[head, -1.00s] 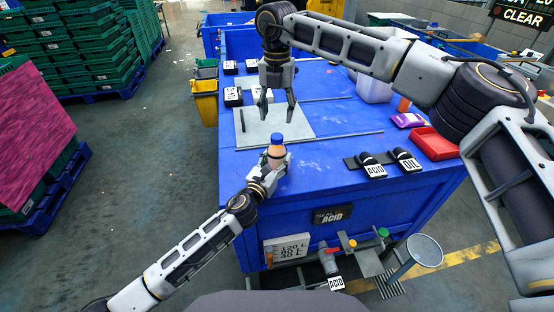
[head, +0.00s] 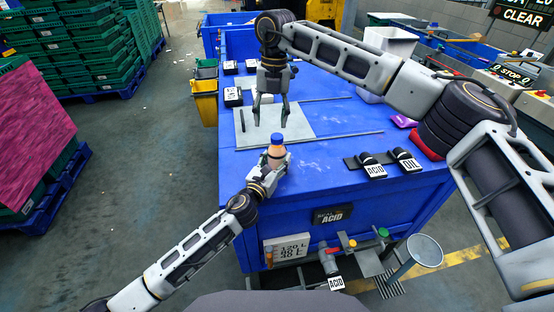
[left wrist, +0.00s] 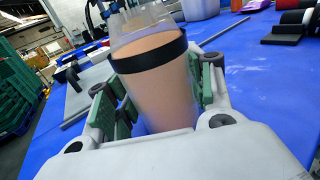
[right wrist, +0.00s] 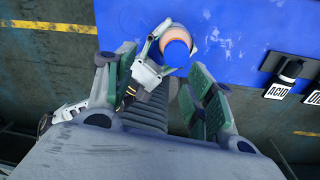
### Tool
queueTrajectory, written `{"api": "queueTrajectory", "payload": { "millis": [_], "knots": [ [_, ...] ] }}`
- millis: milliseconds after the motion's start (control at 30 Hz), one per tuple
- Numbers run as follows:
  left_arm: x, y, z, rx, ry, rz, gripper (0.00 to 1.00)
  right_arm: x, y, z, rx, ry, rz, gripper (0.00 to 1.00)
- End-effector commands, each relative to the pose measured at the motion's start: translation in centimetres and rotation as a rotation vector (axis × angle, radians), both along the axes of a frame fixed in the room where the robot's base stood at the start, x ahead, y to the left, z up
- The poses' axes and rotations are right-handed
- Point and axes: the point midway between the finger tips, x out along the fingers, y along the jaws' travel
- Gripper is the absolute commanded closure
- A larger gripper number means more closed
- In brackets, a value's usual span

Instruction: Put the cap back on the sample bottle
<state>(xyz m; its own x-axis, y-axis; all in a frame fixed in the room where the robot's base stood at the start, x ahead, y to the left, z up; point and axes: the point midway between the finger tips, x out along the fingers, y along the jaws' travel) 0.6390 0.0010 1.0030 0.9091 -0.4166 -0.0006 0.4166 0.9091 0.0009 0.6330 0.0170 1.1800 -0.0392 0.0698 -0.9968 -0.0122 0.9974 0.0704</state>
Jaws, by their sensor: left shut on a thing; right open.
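The sample bottle (head: 277,157) is pale orange with a clear upper part, and a black band shows in the left wrist view (left wrist: 165,85). A blue cap (head: 277,138) sits on top of it; I cannot tell whether it is screwed tight. The cap also shows from above in the right wrist view (right wrist: 177,50); its top is out of frame in the left wrist view. My left gripper (head: 276,165) is shut around the bottle's body and holds it roughly upright near the table's front left edge. My right gripper (head: 271,118) is open and empty, apart from the cap.
The blue table (head: 330,150) has a grey plate (head: 300,125) behind the bottle. Black ACID (head: 373,168) and OIL (head: 405,160) labelled pieces lie to the right. A yellow bin (head: 205,105) stands left of the table. The table's middle is mostly clear.

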Motion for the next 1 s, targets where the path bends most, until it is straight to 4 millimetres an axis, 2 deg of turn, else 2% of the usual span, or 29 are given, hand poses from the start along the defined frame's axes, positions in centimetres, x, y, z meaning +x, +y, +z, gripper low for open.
{"api": "queueTrajectory", "payload": {
  "millis": [533,1000],
  "knots": [
    [0.0,0.0,0.0,0.0,0.0,0.0,1.0,0.5,-0.6,1.2,-0.007,-0.056,0.44,0.46],
    [0.0,0.0,0.0,0.0,0.0,0.0,1.0,0.7,-1.3,1.3,-0.031,-0.075,0.819,0.46]
  ]
}}
